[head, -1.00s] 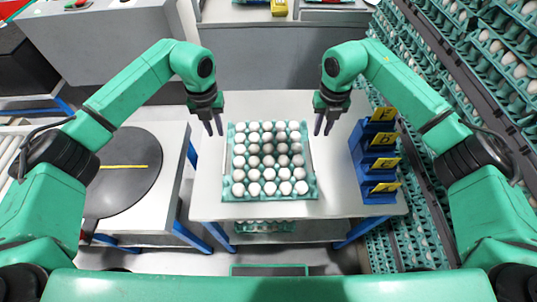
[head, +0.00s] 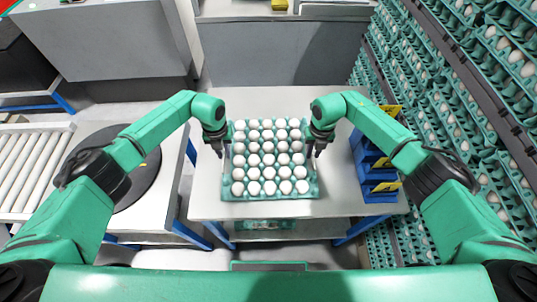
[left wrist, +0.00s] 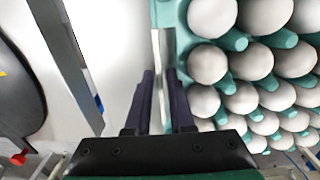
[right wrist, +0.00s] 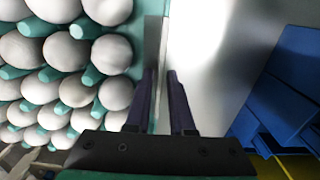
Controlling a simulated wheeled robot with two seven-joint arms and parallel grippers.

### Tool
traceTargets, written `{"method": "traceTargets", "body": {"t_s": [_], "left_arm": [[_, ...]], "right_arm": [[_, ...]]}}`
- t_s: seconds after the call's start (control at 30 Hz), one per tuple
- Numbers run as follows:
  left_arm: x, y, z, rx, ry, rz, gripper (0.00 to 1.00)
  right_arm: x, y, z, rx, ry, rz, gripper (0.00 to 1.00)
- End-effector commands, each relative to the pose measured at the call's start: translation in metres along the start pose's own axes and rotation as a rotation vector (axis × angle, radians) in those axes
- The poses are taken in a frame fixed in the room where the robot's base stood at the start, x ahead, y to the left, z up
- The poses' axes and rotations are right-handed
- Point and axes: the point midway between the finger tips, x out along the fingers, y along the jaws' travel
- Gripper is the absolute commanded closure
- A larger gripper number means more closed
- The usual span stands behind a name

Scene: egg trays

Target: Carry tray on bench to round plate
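A teal tray (head: 270,196) full of white eggs rests on the grey bench, with a thin pale wall along its left and right sides. My left gripper (head: 220,151) is at its left side; in the left wrist view its two fingers (left wrist: 158,85) stand apart, one on each side of the wall. My right gripper (head: 313,152) is at its right side; in the right wrist view its fingers (right wrist: 160,85) also stand apart around the wall. The dark round plate (head: 138,188) lies on a stand to the left, partly covered by my left arm.
Blue bins (head: 375,178) with yellow labels stand at the bench's right edge, close to my right arm. Racks of egg trays (head: 450,110) fill the right side. A roller conveyor (head: 30,165) is at the far left. The bench (head: 265,102) is clear behind the tray.

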Motion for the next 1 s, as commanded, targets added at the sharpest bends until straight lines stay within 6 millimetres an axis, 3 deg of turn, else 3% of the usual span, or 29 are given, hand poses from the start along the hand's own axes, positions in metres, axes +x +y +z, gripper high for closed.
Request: {"method": "traceTargets", "body": {"t_s": [0.17, 0.23, 0.27, 1.0], "left_arm": [[-0.0001, 0.0000, 0.0001, 0.000, 0.000, 0.000, 0.79], [-0.0002, 0.0001, 0.0002, 0.000, 0.000, 0.000, 0.98], [-0.0002, 0.0001, 0.0002, 0.000, 0.000, 0.000, 1.00], [-0.0009, 0.0004, 0.0008, -0.001, -0.002, 0.000, 1.00]], "right_arm": [[-0.0001, 0.0000, 0.0001, 0.000, 0.000, 0.000, 0.79], [-0.0002, 0.0001, 0.0001, 0.000, 0.000, 0.000, 0.98], [-0.0002, 0.0001, 0.0001, 0.000, 0.000, 0.000, 1.00], [-0.0009, 0.0000, 0.0005, 0.000, -0.001, 0.000, 1.00]]}}
